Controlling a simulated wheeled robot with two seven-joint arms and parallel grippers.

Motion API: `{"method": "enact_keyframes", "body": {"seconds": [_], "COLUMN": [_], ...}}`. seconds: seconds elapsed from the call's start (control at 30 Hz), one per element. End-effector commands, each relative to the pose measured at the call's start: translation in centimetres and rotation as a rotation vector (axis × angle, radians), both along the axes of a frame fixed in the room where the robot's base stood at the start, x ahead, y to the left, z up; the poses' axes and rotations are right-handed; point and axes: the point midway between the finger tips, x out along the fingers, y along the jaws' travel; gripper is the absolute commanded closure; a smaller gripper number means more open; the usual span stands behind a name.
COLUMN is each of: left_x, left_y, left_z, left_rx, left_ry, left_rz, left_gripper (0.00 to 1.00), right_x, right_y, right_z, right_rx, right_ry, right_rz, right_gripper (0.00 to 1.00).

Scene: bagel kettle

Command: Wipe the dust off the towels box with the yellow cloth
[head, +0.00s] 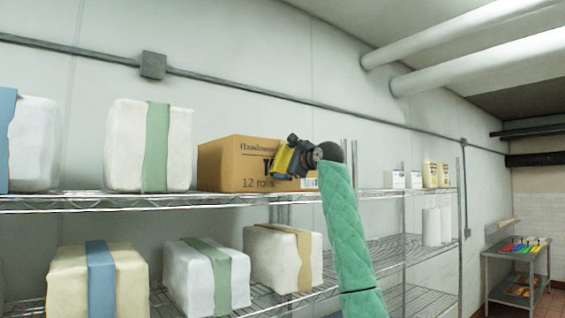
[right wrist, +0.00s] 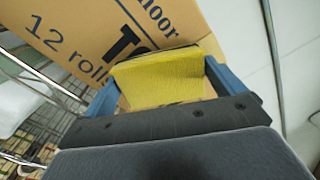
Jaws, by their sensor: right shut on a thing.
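The towels box (head: 225,165) is a brown cardboard carton with "12 rolls" printed on it, standing on the top wire shelf. Its printed face (right wrist: 95,40) fills the upper left of the right wrist view. My right gripper (head: 288,160) is raised in front of the box's right part and hides some of its print. It is shut on the yellow cloth (head: 284,160), which shows between the blue fingers in the right wrist view (right wrist: 155,82). The cloth overlaps the printed face; I cannot tell whether it touches. No dust is clearly visible. My left gripper is not in view.
The wire shelf (head: 100,203) carries white wrapped bundles (head: 125,145) left of the box and small cartons (head: 405,180) farther right. More bundles (head: 205,275) stand on the shelf below. A grey cart (head: 515,262) stands far right.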

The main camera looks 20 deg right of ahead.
Motion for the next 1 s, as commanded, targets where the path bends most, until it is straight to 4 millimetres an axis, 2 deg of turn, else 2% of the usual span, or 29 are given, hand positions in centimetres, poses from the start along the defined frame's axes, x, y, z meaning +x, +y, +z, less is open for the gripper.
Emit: {"method": "enact_keyframes", "body": {"seconds": [0.63, 1.0], "left_x": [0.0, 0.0], "left_y": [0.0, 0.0], "left_z": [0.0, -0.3], "left_rx": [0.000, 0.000], "left_ry": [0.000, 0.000], "left_rz": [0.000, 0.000], "left_gripper": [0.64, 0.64], "right_x": [1.6, 1.7], "right_y": [-3.5, -2.8], "right_z": [0.0, -0.1], "right_rx": [-0.001, 0.000], "right_ry": [0.000, -0.001], "right_rz": [0.000, 0.002], "right_gripper": [0.42, 0.42]}}
